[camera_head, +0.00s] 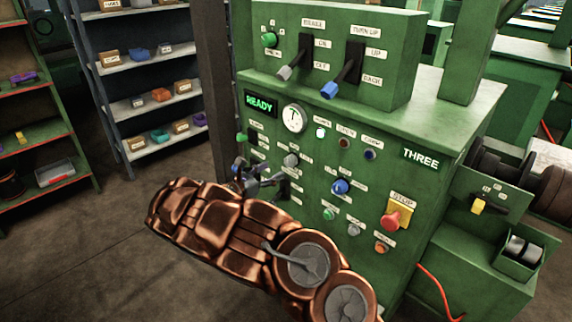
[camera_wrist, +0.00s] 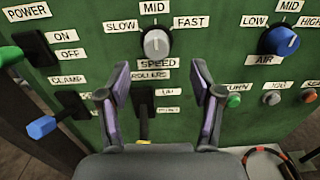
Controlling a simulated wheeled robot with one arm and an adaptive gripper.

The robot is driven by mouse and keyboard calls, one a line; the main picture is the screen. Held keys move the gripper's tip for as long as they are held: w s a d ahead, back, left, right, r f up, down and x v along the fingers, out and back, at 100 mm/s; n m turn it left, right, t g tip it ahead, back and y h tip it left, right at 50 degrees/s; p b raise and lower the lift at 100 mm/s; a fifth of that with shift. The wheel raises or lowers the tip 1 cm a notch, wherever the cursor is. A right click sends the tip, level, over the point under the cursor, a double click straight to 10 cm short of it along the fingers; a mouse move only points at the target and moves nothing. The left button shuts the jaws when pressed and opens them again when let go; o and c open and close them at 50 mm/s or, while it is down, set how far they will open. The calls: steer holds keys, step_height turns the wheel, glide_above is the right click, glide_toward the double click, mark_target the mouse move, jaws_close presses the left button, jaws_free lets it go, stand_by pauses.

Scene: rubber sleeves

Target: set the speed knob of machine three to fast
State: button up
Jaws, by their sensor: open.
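The speed knob (camera_wrist: 156,43) is a round grey dial on the green panel in the wrist view. Labels SLOW, MID and FAST surround it, with SPEED below. Its white mark points up toward MID. It also shows in the head view as a small grey knob (camera_head: 291,160) on machine three (camera_head: 400,120), whose sign reads THREE. My gripper (camera_wrist: 160,75) is open and empty. Its two fingers stand left and right, just below the knob in the wrist view, with the knob in line with the gap. I cannot tell the distance to the panel. In the head view my gripper (camera_head: 250,178) is partly hidden by my arm.
The blue air knob (camera_wrist: 284,40) is to the right. The power lever (camera_wrist: 12,56) and blue-tipped clamp lever (camera_wrist: 42,127) are at left. A rollers lever (camera_wrist: 144,130) sits between the fingers, lower down. The red stop button (camera_head: 397,214) projects at lower right. Shelves (camera_head: 150,80) stand left.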

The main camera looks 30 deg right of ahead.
mark_target(287, 162)
steer(key=shift+w+f+p+x, duration=0.15)
steer(key=shift+p+x, duration=0.25)
steer(key=shift+x, duration=1.5)
steer(key=shift+w+f+p+x, duration=0.15)
steer(key=shift+p+x, duration=0.25)
steer(key=shift+x, duration=1.5)
steer(key=shift+r, duration=0.1)
steer(key=c, duration=1.1)
